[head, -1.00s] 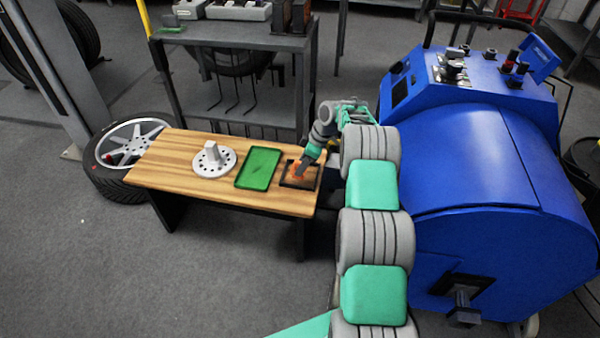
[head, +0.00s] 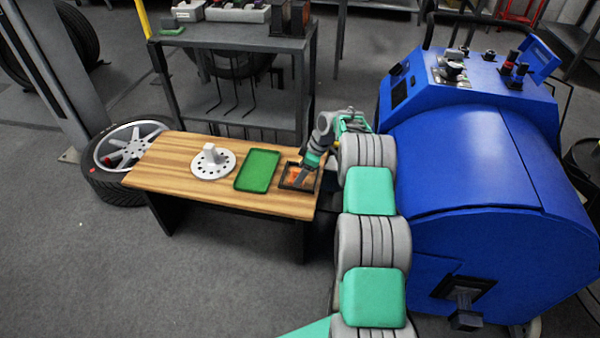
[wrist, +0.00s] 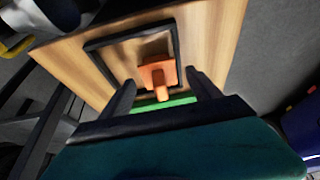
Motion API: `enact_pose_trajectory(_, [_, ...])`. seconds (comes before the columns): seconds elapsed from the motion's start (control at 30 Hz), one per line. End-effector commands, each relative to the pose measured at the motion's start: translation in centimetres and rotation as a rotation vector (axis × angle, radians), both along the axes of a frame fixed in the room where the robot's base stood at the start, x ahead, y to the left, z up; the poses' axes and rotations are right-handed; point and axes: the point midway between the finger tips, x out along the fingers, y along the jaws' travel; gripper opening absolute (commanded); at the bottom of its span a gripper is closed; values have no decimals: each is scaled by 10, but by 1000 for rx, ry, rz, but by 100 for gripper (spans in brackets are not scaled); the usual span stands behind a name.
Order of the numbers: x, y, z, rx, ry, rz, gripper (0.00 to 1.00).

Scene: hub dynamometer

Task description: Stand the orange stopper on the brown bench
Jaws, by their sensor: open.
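The orange stopper (wrist: 158,76) has a squarish block and a narrower stub pointing toward my gripper. It is inside the black-rimmed tray (wrist: 92,45) on the brown bench; whether it is upright or tilted I cannot tell. In the head view the stopper (head: 292,173) is partly hidden by my gripper (head: 301,178) at the right end of the brown bench (head: 160,165). In the wrist view my gripper (wrist: 163,92) is open, its fingers on either side of the stub with gaps, gripping nothing.
A green tray (head: 257,170) lies left of the black-rimmed tray, then a pale round disc with a block (head: 212,163). A grey shelf (head: 235,42) stands behind the bench. A blue dynamometer (head: 480,160) stands to the right. Bare wood shows at the bench's left end.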

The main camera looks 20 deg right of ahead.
Motion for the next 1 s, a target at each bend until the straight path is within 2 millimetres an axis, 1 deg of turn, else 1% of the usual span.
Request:
enact_pose_trajectory(0.17, [-6, -12, 36, -2, -5, -2, 72])
enact_pose_trajectory(0.3, [-14, -24, 70, -2, -4, -3, 72])
enact_pose_trajectory(0.4, [-19, -31, 90, -1, -3, -2, 72])
enact_pose_trajectory(0.57, [-23, -36, 108, -1, -1, -2, 72])
enact_pose_trajectory(0.63, [-24, -32, 118, -3, 3, -14, 72])
enact_pose_trajectory(0.67, [-26, -27, 125, -5, 7, -27, 72])
enact_pose_trajectory(0.77, [-36, 1, 160, -15, 34, -108, 72])
enact_pose_trajectory(0.83, [-54, 29, 188, -25, 64, -194, 72])
enact_pose_trajectory(0.87, [-64, 41, 200, -29, 77, -238, 72])
enact_pose_trajectory(0.9, [-79, 56, 215, -35, 91, -296, 72])
enact_pose_trajectory(0.97, [-106, 78, 233, -46, 111, -381, 72])
enact_pose_trajectory(1.0, [-126, 91, 243, -51, 122, -438, 72])
